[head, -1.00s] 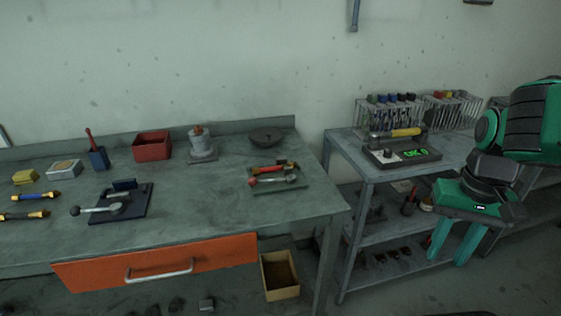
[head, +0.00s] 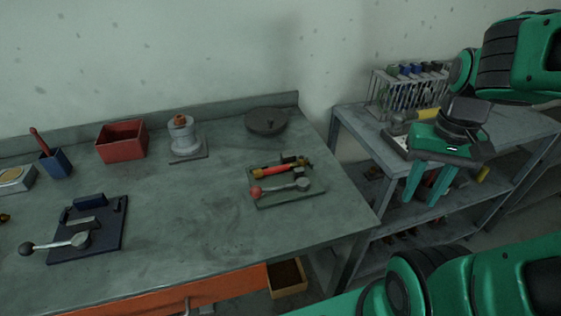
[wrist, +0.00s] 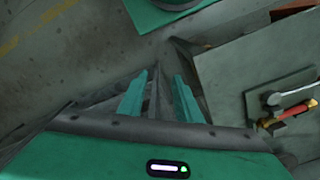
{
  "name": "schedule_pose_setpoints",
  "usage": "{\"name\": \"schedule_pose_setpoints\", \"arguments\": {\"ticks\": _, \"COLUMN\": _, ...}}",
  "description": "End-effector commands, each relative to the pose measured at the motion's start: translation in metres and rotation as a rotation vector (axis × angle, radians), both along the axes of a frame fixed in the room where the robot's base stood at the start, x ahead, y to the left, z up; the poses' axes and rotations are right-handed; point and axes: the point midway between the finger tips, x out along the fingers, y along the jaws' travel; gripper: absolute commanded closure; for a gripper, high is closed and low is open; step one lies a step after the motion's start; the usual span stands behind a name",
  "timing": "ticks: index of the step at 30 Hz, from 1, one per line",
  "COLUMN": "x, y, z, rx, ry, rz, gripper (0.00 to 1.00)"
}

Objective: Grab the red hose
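No plain hose shape can be made out. A red and yellow piece (head: 272,170) lies on a dark green board (head: 308,198) at the right of the workbench, beside a metal lever with a red knob (head: 256,191). The piece also shows at the right of the wrist view (wrist: 296,112). My gripper (head: 424,197) is to the right of the workbench, in front of the shelf in the head view, pointing down. Its two fingers are apart with nothing between them, as the wrist view also shows (wrist: 160,77).
The workbench (head: 190,235) also holds a red box (head: 121,143), a flanged grey part (head: 183,138), a dark disc (head: 266,121) and a lever on a dark plate (head: 90,232). A shelf unit (head: 350,120) stands right. The bench middle is clear.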

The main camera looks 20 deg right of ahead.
Motion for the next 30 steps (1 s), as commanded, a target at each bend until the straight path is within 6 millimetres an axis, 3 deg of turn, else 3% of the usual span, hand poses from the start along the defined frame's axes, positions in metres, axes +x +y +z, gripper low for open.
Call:
{"name": "schedule_pose_setpoints", "arguments": {"ticks": 5, "x": 0.0, "y": 0.0, "z": 0.0, "rx": 0.0, "ry": 0.0, "rz": 0.0, "gripper": 0.69}}
{"name": "schedule_pose_setpoints", "arguments": {"ticks": 7, "x": 0.0, "y": 0.0, "z": 0.0, "rx": 0.0, "ry": 0.0, "rz": -0.001, "gripper": 0.58}}
{"name": "schedule_pose_setpoints", "arguments": {"ticks": 9, "x": -0.008, "y": 0.001, "z": 0.007, "rx": -0.002, "ry": -0.014, "rz": -0.011, "gripper": 0.58}}
{"name": "schedule_pose_setpoints", "arguments": {"ticks": 11, "x": -0.002, "y": 0.002, "z": 0.01, "rx": -0.005, "ry": -0.015, "rz": -0.035, "gripper": 0.58}}
{"name": "schedule_pose_setpoints", "arguments": {"ticks": 14, "x": 0.02, "y": 0.006, "z": 0.018, "rx": -0.015, "ry": -0.011, "rz": -0.113, "gripper": 0.58}}
{"name": "schedule_pose_setpoints", "arguments": {"ticks": 20, "x": 0.088, "y": 0.033, "z": 0.04, "rx": -0.034, "ry": -0.014, "rz": -0.36, "gripper": 0.58}}
{"name": "schedule_pose_setpoints", "arguments": {"ticks": 24, "x": 0.136, "y": 0.066, "z": 0.053, "rx": -0.04, "ry": -0.02, "rz": -0.541, "gripper": 0.58}}
{"name": "schedule_pose_setpoints", "arguments": {"ticks": 30, "x": 0.192, "y": 0.124, "z": 0.062, "rx": -0.032, "ry": -0.019, "rz": -0.778, "gripper": 0.58}}
